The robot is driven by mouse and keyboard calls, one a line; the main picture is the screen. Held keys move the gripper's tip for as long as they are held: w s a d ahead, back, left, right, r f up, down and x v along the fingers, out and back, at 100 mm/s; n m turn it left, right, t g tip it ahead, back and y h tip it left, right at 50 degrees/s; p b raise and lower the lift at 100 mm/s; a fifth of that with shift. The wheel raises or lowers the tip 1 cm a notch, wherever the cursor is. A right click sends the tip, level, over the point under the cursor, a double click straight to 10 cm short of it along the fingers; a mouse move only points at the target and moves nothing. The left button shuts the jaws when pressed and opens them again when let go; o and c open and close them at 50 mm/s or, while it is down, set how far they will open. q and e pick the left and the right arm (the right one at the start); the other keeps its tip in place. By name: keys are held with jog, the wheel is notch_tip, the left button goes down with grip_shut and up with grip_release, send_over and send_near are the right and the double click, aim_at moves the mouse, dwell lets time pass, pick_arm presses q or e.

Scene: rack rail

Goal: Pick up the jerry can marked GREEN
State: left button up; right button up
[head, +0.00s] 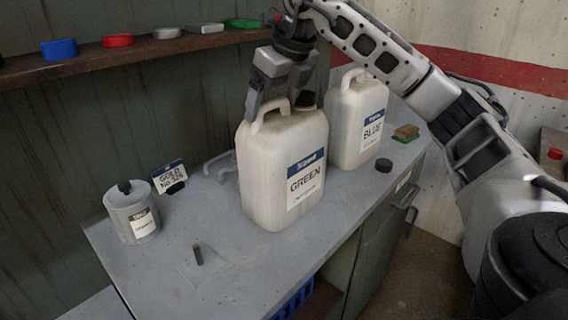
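The jerry can marked GREEN (285,180) is an off-white plastic can with a blue-and-white label. It stands upright on the grey worktop (235,265), near the middle of the head view. It has a looped handle (262,112) and a dark cap (306,98) on top. My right gripper (274,98) points down at the handle from above. Its fingers look spread, one on each side of the handle; contact cannot be made out. A similar can marked BLUE (352,125) stands behind it to the right. My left gripper is not in view.
A grey tin (131,212) and a card reading GOLD (169,177) stand at the left. A black cap (383,165) and a sponge (406,133) lie at the right. A wall shelf (100,58) with coloured lids runs behind. The front left worktop is mostly clear.

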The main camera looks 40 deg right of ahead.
jog(key=c, duration=0.5)
jog(key=shift+d+r, duration=0.1)
jog(key=shift+r, duration=0.05)
jog(key=c, duration=0.4)
jog(key=shift+o, duration=0.2)
